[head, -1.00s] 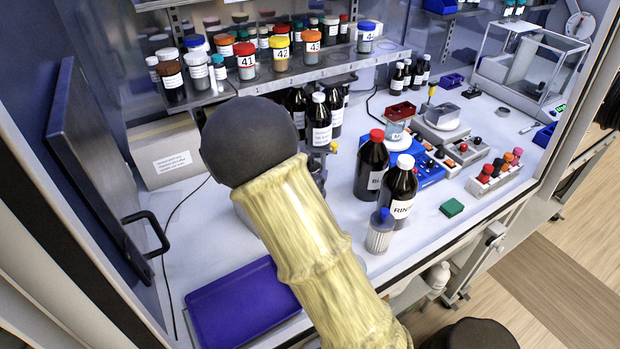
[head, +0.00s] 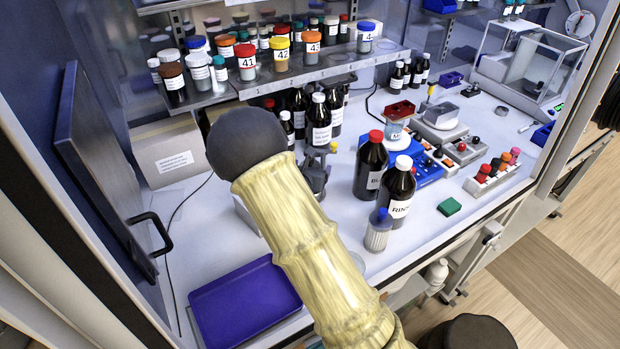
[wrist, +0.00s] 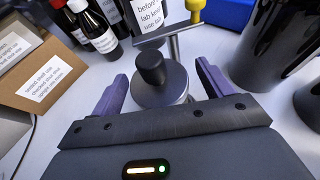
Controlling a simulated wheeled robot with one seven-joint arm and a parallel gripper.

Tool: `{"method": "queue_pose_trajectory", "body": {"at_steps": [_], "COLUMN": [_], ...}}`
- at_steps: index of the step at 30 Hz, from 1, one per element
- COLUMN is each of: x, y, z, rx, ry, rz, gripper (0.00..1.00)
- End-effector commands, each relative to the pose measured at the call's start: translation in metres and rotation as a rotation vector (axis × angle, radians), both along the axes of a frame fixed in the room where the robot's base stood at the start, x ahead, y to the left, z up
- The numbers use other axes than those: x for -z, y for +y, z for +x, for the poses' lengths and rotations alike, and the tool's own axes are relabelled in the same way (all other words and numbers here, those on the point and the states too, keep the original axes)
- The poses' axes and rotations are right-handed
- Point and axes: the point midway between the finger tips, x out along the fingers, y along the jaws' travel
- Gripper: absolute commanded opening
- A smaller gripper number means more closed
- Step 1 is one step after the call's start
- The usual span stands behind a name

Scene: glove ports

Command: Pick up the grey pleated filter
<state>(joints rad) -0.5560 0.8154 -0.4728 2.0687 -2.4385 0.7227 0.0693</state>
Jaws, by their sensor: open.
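The likely grey pleated filter (head: 378,230) is a small ribbed grey cylinder with a blue cap. It stands upright on the white worktop in the head view, in front of the dark bottle with the white cap. It is not recognisable in the wrist view. My gripper (wrist: 152,92) shows two purple fingers, open and apart. Between and beyond them stands a round grey metal base with a black knob (wrist: 151,68); contact with the fingers cannot be made out. In the head view my gripper is largely hidden behind my sleeved arm, left of the filter.
Dark bottles (head: 371,165) stand close behind the filter, and a green block (head: 449,206) lies to its right. A purple tray (head: 240,305) lies at the front left. A shelf of jars (head: 290,75) overhangs the back. A cardboard box (wrist: 40,72) is left of my gripper.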

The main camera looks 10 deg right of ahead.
Motion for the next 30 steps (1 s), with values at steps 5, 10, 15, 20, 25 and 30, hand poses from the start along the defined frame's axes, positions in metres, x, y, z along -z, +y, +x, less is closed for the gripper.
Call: {"method": "queue_pose_trajectory", "body": {"at_steps": [5, 10, 15, 20, 25, 30], "x": [0.000, 0.000, 0.000, -0.001, -0.002, -0.013], "y": [0.000, 0.000, 0.000, 0.000, 0.000, 0.000], "z": [0.000, 0.000, 0.000, 0.000, 0.000, 0.001], "rx": [0.000, 0.000, 0.000, 0.000, 0.000, 0.000], "ry": [0.000, 0.000, 0.000, -0.001, -0.002, -0.005], "rz": [0.000, 0.000, 0.000, 0.000, 0.000, 0.001], "gripper": [0.79, 0.71, 0.38, 0.27, 0.27, 0.27]}}
